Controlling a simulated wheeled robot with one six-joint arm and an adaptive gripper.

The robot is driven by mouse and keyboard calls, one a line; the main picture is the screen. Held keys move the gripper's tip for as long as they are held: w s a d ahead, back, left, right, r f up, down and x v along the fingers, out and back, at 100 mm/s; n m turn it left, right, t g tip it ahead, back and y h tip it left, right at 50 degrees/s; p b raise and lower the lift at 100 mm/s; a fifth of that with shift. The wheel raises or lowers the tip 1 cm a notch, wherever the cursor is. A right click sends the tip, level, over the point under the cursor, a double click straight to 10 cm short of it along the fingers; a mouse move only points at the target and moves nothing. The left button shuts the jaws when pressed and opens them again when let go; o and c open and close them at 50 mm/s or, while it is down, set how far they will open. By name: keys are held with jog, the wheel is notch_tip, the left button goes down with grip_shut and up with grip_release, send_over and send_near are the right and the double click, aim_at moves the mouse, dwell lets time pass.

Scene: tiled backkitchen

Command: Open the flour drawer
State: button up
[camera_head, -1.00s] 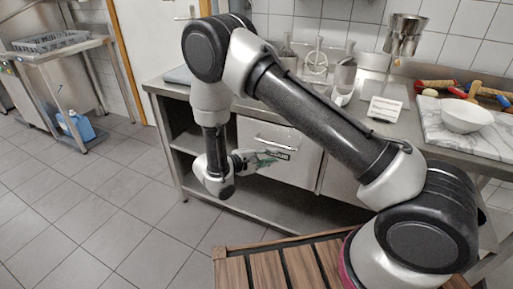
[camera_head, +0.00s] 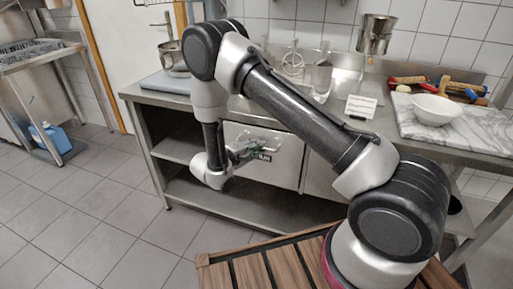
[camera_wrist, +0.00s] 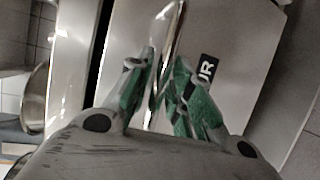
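The flour drawer (camera_head: 290,172) is a pale metal front under the steel counter. Its label (camera_head: 262,156) is partly hidden in the head view; in the wrist view the label (camera_wrist: 207,69) shows only the letters "UR". The drawer front looks flush with the cabinet. My gripper (camera_head: 247,148) is at the drawer's handle. In the wrist view the shiny bar handle (camera_wrist: 172,32) runs between the two green-padded fingertips of my gripper (camera_wrist: 164,60). The fingers lean close around the bar, one on each side. I cannot tell whether both pads touch it.
The steel counter (camera_head: 240,104) carries a label card (camera_head: 361,106), a white bowl (camera_head: 436,109) on a marble board (camera_head: 410,127) and utensils. An open lower shelf (camera_head: 260,208) lies below the drawer. Tiled floor (camera_head: 90,220) is clear at the left.

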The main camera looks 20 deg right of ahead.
jog(key=shift+c, duration=0.5)
grip_shut()
jog(key=shift+s, duration=0.1)
jog(key=s+a, duration=0.8)
jog(key=s, duration=0.3)
jog(key=s+a, duration=0.9)
jog(key=s, duration=0.3)
jog(key=shift+s, duration=0.2)
jog(key=shift+o, duration=0.5)
grip_release()
jog(key=shift+a, duration=0.1)
